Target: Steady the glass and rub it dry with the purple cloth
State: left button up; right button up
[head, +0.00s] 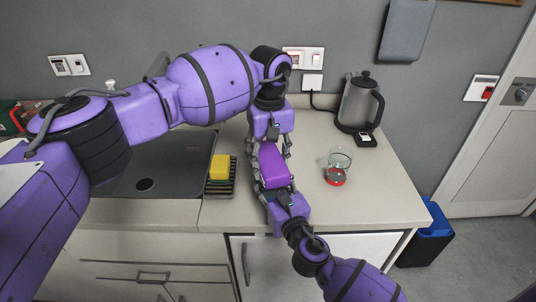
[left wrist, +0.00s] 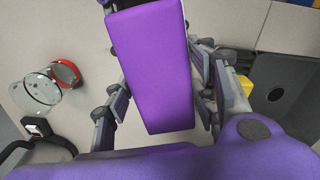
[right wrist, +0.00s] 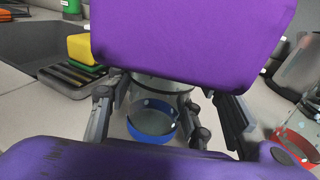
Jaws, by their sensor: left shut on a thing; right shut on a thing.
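The purple cloth (head: 274,167) is between the fingers of my left gripper (head: 272,150), which is shut on it. The cloth fills the middle of the left wrist view (left wrist: 150,70) and hangs across the top of the right wrist view (right wrist: 190,40). A clear glass with a blue band (right wrist: 152,120) stands between the fingers of my right gripper (right wrist: 160,105), which is shut on it. The cloth is over or against the glass and hides its upper part; contact cannot be told. In the head view the cloth and grippers hide this glass.
Another clear glass with a red band (head: 338,167) stands apart to the right on the counter (head: 380,190). A kettle (head: 358,103) stands behind it. A yellow sponge (head: 220,167) sits on a dark rack (head: 219,190) beside the sink (head: 150,165) at left.

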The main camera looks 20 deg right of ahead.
pick_arm(q)
jog(key=shift+s, duration=0.95)
jog(key=shift+w, duration=0.15)
jog(key=shift+w, duration=2.1)
jog(key=shift+s, duration=0.1)
jog(key=shift+r, duration=0.1)
jog(key=shift+r, duration=3.45)
jog(key=shift+f, duration=0.2)
